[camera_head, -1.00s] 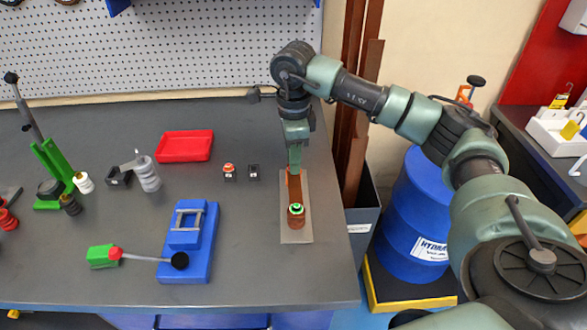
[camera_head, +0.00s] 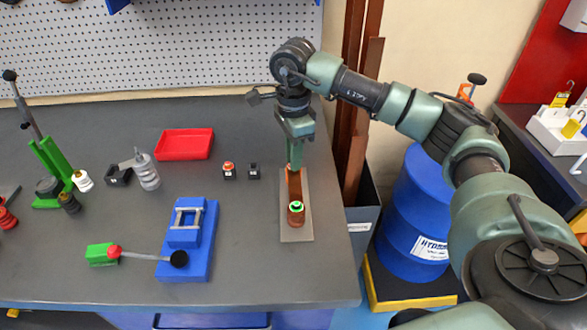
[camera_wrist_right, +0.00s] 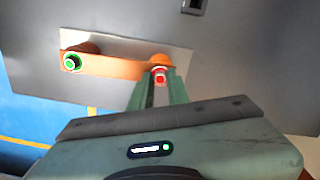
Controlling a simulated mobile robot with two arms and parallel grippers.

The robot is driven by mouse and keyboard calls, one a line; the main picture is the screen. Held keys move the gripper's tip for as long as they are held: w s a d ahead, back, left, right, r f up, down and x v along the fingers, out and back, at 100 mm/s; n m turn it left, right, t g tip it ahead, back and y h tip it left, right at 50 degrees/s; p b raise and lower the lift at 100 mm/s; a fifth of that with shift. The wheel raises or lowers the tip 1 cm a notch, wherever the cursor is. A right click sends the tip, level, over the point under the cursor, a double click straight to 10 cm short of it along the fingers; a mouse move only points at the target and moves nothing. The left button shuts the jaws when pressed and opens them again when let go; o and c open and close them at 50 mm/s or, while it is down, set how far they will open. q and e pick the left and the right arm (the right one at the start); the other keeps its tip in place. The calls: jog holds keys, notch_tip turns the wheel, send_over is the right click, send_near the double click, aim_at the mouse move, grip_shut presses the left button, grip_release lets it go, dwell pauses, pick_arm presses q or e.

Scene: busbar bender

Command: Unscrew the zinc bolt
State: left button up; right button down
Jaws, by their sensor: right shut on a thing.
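A copper bar (camera_head: 294,187) lies on a grey plate (camera_head: 297,235) at the bench's right side. A bolt with a green ring (camera_head: 296,207) stands at its near end; in the right wrist view this bolt (camera_wrist_right: 72,62) is clear of the fingers. My right gripper (camera_head: 294,167) points down at the bar's far end. In the right wrist view my right gripper (camera_wrist_right: 159,84) is shut on a bolt with a red ring (camera_wrist_right: 160,73). The fingers hide part of that bolt, and its metal is too small to tell. My left gripper is not in view.
A blue bending tool (camera_head: 200,245) with a lever, a red tray (camera_head: 184,144) and two small push-button boxes (camera_head: 229,171) stand left of the plate. A green press (camera_head: 50,165) is at far left. A blue drum (camera_head: 412,215) stands beyond the bench's right edge.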

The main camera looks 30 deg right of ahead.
jog(key=n, duration=0.2)
jog(key=shift+n, duration=0.3)
jog(key=n+b, duration=0.1)
jog(key=n, duration=0.2)
jog(key=shift+n, duration=1.3)
jog(key=n, duration=0.4)
jog(key=shift+n+b, duration=0.4)
jog(key=shift+n, duration=0.5)
